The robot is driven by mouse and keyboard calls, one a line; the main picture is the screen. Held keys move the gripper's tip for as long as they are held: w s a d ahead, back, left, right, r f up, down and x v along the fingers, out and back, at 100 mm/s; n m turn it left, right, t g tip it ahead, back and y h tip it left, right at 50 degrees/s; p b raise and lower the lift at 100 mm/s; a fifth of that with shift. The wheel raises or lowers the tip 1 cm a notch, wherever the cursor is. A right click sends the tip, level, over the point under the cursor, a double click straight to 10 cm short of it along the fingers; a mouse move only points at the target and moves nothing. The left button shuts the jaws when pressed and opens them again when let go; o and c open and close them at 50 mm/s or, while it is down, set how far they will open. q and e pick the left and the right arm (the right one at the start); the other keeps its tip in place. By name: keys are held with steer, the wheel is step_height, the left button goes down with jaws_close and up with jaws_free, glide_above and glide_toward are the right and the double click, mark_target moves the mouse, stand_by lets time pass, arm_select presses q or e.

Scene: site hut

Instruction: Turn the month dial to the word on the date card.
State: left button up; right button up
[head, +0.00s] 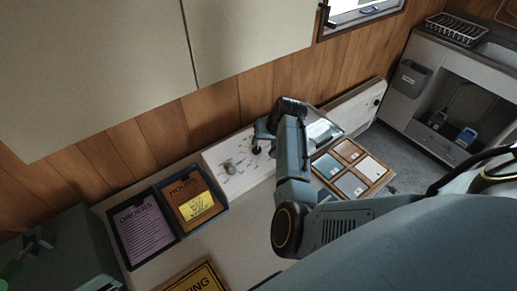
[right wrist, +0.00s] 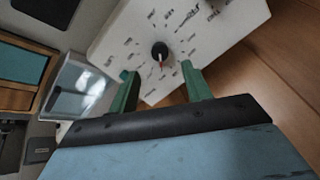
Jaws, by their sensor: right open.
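The white dial panel (head: 226,179) lies along the back of the counter, with a knob (head: 229,167) on its left part. In the right wrist view a round black dial (right wrist: 159,51) with a red pointer sits on the panel (right wrist: 118,40), ringed by printed words too blurred to read. Its pointer is toward the bottom of that picture. My right gripper (head: 263,141) is over the panel's right part. In the right wrist view its green fingers (right wrist: 161,84) are apart and empty, short of the dial. I cannot pick out a date card for certain. My left gripper is out of view.
A purple ORDERS sheet (head: 143,233) and an orange HOURS sheet (head: 183,190) with a yellow note (head: 196,206) lie left of the panel. A yellow sign (head: 200,281) is in front. A wooden tray of coloured tiles (head: 323,170) is right of my arm.

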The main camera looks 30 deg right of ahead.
mark_target(258, 149)
steer(key=b+x, duration=0.1)
steer(key=x, duration=0.6)
steer(key=shift+w+d+f+b, duration=0.1)
steer(key=shift+f+b, duration=0.1)
steer(key=shift+b, duration=0.2)
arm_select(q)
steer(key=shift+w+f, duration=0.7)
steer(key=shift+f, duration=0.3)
arm_select(e)
steer(key=shift+c, duration=0.2)
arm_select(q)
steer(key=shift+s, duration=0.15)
arm_select(e)
steer(key=c, duration=1)
